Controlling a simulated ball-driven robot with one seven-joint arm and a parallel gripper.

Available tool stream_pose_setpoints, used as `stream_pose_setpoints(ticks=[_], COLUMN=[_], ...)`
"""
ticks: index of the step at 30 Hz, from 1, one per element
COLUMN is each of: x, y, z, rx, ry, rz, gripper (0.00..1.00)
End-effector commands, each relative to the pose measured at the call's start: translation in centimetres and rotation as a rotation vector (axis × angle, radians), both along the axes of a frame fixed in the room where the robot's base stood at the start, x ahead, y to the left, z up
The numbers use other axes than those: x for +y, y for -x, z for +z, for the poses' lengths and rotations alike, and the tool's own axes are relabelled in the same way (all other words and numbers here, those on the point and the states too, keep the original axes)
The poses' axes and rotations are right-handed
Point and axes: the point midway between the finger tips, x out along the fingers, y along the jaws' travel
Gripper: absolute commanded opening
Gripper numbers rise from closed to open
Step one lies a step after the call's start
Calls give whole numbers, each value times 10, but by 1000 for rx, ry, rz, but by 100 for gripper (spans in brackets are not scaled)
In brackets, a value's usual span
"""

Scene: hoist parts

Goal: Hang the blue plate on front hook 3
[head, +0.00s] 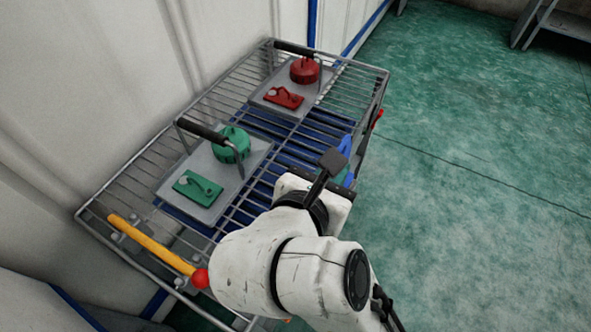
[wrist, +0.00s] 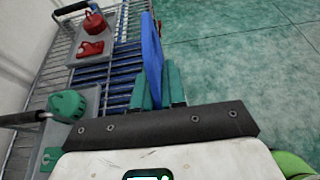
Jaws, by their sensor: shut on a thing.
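The blue plate (wrist: 151,55) stands on edge between the teal fingers of my gripper (wrist: 158,86) in the wrist view. My gripper is shut on it. In the head view a small part of the blue plate (head: 345,146) shows beyond my wrist, by the front long side of the wire rack (head: 384,84). My arm hides most of my gripper and much of that front side. I cannot make out front hook 3 or its number, and I cannot tell whether the plate touches a hook.
On the rack lie a grey tray (head: 207,212) with green parts and a grey tray (head: 270,112) with red parts, both with raised handles. A red piece (head: 377,118) is at the front edge. A yellow bar (head: 150,243) is at the near end.

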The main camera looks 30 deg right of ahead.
Motion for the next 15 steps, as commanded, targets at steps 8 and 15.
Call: stream_pose_setpoints(ticks=[8, 15], x=[0, 2], y=[-33, -80], z=[-17, -32], rx=[-4, -1], ry=[1, 2], rz=[-2, -2], gripper=[0, 0])
